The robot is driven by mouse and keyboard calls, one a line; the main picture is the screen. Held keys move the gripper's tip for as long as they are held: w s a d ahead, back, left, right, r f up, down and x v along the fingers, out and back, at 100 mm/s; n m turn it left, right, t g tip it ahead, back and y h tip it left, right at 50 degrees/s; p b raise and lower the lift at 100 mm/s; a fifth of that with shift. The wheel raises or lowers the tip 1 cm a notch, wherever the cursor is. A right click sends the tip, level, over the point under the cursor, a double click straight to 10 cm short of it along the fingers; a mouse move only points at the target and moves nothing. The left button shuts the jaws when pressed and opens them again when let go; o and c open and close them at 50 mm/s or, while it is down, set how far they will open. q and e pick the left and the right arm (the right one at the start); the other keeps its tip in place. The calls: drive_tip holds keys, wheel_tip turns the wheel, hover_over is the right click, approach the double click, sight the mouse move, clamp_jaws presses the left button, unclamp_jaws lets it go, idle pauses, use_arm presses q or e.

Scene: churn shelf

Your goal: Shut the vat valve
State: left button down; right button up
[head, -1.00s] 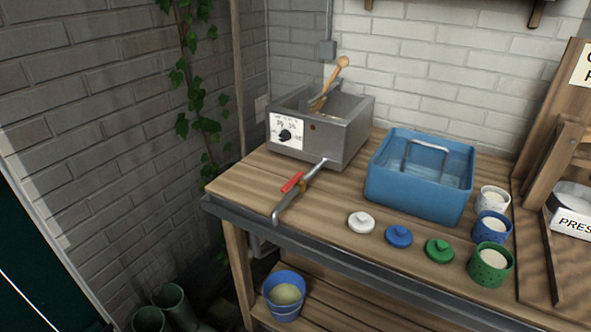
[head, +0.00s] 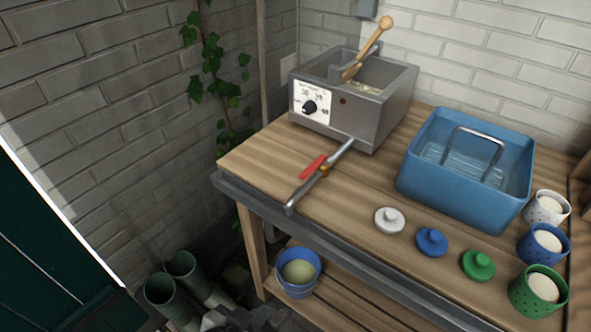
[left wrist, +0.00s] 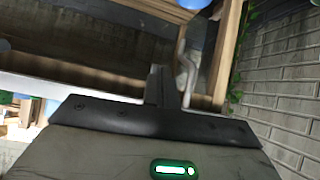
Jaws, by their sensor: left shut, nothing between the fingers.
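The vat (head: 375,118) is a grey steel box with a dial panel at the back of the bench. Its outlet pipe (head: 338,158) runs forward to a downturned spout near the bench's front edge. The red valve handle (head: 313,166) sits on this pipe, looking roughly parallel to it. My left gripper (head: 222,318) is low at the bottom edge of the head view, below bench height and well apart from the valve. In the left wrist view its fingers (left wrist: 168,86) are together and empty. My right gripper is not in view.
A blue tub (head: 465,190), three lids and several cups stand to the right on the bench. A blue bucket (head: 297,273) sits on the lower shelf. Green boots (head: 172,283) stand on the floor at left. The bench's front edge (head: 330,235) lies between my left gripper and the valve.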

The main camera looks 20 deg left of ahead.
use_arm(q)
drive_tip(key=w+a+r+n+t+h+b, duration=0.1)
drive_tip(key=w+a+r+n+b, duration=0.1)
drive_tip(key=w+a+n+b, duration=0.3)
drive_tip(key=w+a+r+n+t+h+b, duration=0.1)
drive_tip(key=w+a+r+n+h+b, duration=0.2)
drive_tip(key=w, duration=0.5)
drive_tip(key=w+a+r+n+t+h+b, duration=0.1)
drive_tip(key=w+r+n, duration=0.1)
drive_tip(key=r, duration=0.3)
drive_tip(key=w+a+r+n+t+h+b, duration=0.1)
drive_tip(key=r+n+t+h+b, duration=0.1)
drive_tip(key=r, duration=0.4)
drive_tip(key=shift+w+a+n, duration=0.3)
drive_tip(key=shift+w+n, duration=0.1)
drive_tip(key=shift+n, duration=0.5)
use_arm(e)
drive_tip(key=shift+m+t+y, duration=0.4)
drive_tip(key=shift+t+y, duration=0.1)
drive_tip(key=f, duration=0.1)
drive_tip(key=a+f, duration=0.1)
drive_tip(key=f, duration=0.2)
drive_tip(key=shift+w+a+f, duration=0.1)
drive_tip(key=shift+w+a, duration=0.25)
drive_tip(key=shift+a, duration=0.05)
